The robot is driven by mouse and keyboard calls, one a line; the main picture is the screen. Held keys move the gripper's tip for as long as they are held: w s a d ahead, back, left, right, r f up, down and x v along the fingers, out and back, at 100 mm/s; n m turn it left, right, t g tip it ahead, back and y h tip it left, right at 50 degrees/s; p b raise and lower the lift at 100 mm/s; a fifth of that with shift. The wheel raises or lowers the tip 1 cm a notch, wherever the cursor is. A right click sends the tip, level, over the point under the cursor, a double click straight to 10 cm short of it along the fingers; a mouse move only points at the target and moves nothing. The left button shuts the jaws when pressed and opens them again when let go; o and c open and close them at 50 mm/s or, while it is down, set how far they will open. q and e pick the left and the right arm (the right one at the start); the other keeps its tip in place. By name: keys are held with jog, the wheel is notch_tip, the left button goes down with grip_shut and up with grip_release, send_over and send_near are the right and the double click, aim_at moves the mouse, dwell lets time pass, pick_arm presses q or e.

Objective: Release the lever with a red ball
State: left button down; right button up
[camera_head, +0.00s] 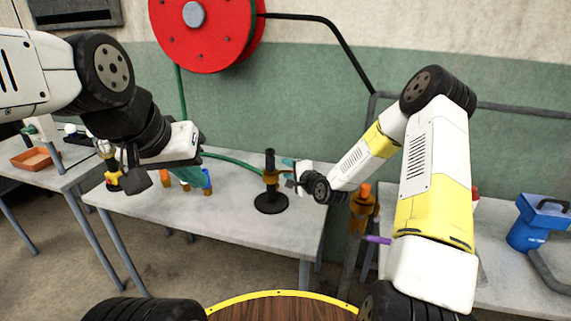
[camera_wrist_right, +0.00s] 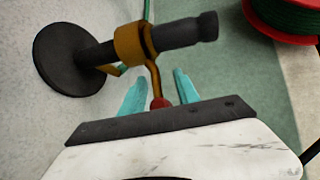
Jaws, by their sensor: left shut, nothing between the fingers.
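A black stand with a round base (camera_head: 271,202) and an upright post stands on the middle table. A brass clamp with a lever is around its post (camera_head: 270,178). In the right wrist view the brass clamp (camera_wrist_right: 134,44) carries a lever ending in a red ball (camera_wrist_right: 160,103). My right gripper (camera_head: 288,163) is beside the post. Its teal fingers (camera_wrist_right: 160,88) are open on both sides of the red ball, with gaps visible. The ball is not clearly visible in the head view. My left gripper (camera_head: 190,174) is shut and empty, above the table's left part.
Several small coloured items (camera_head: 207,183) stand under my left gripper. A brass fitting with an orange top (camera_head: 364,198) is right of the table. A blue box (camera_head: 540,222) sits on the right table, and an orange tray (camera_head: 32,159) on the left table.

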jog(key=v, duration=0.7)
jog(key=shift+r, duration=0.1)
jog(key=s+d+r+n+g+h, duration=0.2)
jog(key=s+d+r+n+h, duration=0.1)
jog(key=s+r+n, duration=0.3)
jog(key=s+d+r+n+g+h, duration=0.2)
jog(key=s+d+r+n+g, duration=0.1)
jog(key=s+r, duration=0.4)
jog(key=s+r+n+g, duration=0.1)
jog(key=s+r, duration=0.3)
jog(key=s, duration=0.6)
jog(key=s+d+r+n+g, duration=0.1)
jog(key=s+r+n, duration=0.2)
jog(key=s, duration=0.7)
notch_tip(320, 180, up, 2)
jog(key=shift+s+r+n, duration=0.1)
jog(key=shift+s+n, duration=0.15)
jog(key=shift+n, duration=0.05)
